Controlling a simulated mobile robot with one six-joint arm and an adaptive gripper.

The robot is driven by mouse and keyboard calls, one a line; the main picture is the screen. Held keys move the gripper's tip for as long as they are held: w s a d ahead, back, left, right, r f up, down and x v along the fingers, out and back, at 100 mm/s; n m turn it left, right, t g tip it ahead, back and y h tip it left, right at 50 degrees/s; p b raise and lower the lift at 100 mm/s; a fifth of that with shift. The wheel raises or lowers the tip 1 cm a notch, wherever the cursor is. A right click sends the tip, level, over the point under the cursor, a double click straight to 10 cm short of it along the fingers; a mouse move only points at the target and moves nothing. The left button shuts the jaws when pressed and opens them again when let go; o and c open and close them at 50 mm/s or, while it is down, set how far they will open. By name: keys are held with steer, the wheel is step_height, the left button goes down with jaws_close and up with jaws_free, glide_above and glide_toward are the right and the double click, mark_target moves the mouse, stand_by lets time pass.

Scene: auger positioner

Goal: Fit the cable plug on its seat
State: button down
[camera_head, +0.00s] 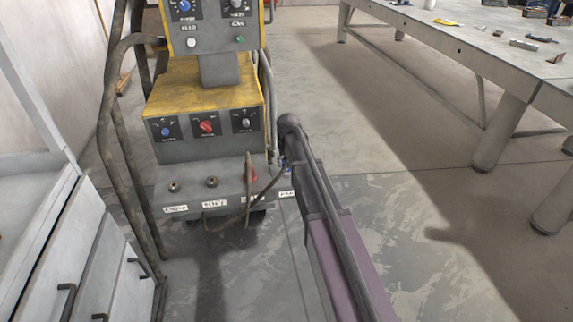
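The machine's grey lower ledge (190,196) has two dark round sockets, one at the left (174,186) and one in the middle (212,181). A small red piece (251,174) stands to their right; I cannot tell if it is the cable plug or part of a seat. A thin brown cable (247,205) loops in front of the ledge and runs right towards the end of my arm. My gripper (281,163) is mostly hidden beside and behind my dark arm, near the ledge's right end. Its fingers and anything between them cannot be made out.
The machine's yellow housing (205,88) and knob panels rise behind the ledge. Thick hoses (121,150) hang at its left, beside a drawer cabinet (90,250). A metal workbench (480,45) with tools stands at the right. The floor (400,215) between is clear.

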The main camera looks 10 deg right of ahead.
steer(key=shift+r+p, duration=0.3)
steer(key=shift+p, duration=0.1)
steer(key=shift+r+p, duration=2.55)
steer(key=shift+r, duration=0.1)
